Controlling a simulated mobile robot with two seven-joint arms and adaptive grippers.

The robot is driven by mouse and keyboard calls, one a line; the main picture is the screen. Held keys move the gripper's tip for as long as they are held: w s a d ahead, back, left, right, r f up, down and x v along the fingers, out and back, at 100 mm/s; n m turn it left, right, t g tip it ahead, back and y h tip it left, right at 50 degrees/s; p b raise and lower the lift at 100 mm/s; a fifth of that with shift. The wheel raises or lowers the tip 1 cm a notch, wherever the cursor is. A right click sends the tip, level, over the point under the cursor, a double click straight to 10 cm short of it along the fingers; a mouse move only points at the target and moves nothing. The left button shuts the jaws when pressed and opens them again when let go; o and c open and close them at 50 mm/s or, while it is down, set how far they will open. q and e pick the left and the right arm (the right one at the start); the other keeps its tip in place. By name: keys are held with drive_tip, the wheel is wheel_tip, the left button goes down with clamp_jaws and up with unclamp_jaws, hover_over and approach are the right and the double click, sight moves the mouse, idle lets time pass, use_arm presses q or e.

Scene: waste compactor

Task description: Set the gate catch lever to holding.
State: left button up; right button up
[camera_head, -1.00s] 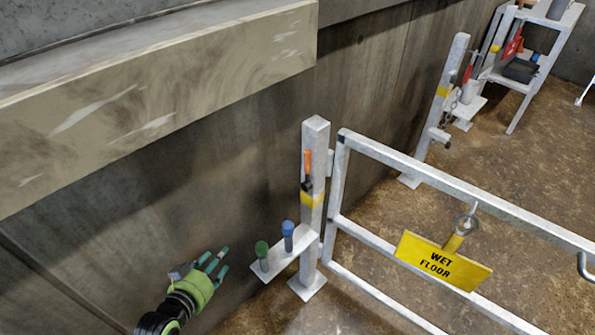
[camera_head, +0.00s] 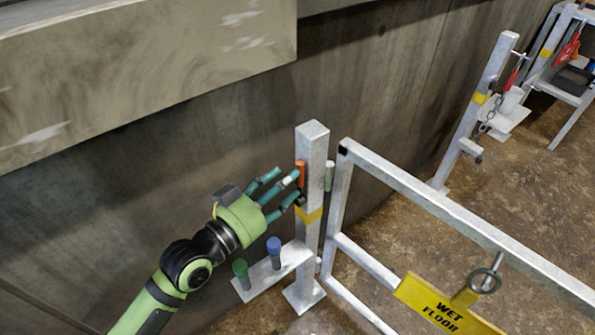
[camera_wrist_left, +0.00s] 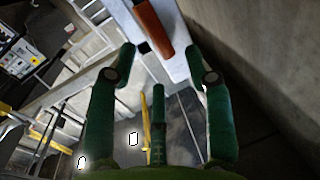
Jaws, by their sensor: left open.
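The catch lever is an orange handle (camera_head: 300,172) on the near grey post (camera_head: 314,150), standing roughly upright above a yellow band. It also shows in the left wrist view (camera_wrist_left: 153,28), ahead of the fingertips. My left gripper (camera_head: 291,186) is open at the post, its teal fingers reaching toward the lever from the left. In the wrist view the fingers (camera_wrist_left: 160,56) are spread to either side of the lever's line, with no grasp seen. The fingers partly hide the lever's lower end and pivot. The white-grey gate (camera_head: 450,222) stands right of the post.
A bracket (camera_head: 262,280) low on the post carries a green knob (camera_head: 241,273) and a blue knob (camera_head: 274,251). A yellow wet floor sign (camera_head: 440,303) hangs on the gate. A concrete wall (camera_head: 150,170) runs behind. A second post (camera_head: 478,110) with a chain stands farther back.

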sight(300, 182)
use_arm(q)
drive_tip(key=x, duration=0.3)
drive_tip(key=shift+w+d, duration=0.2)
drive_tip(key=shift+d, duration=0.05)
drive_tip(key=shift+c, duration=0.4)
clamp_jaws()
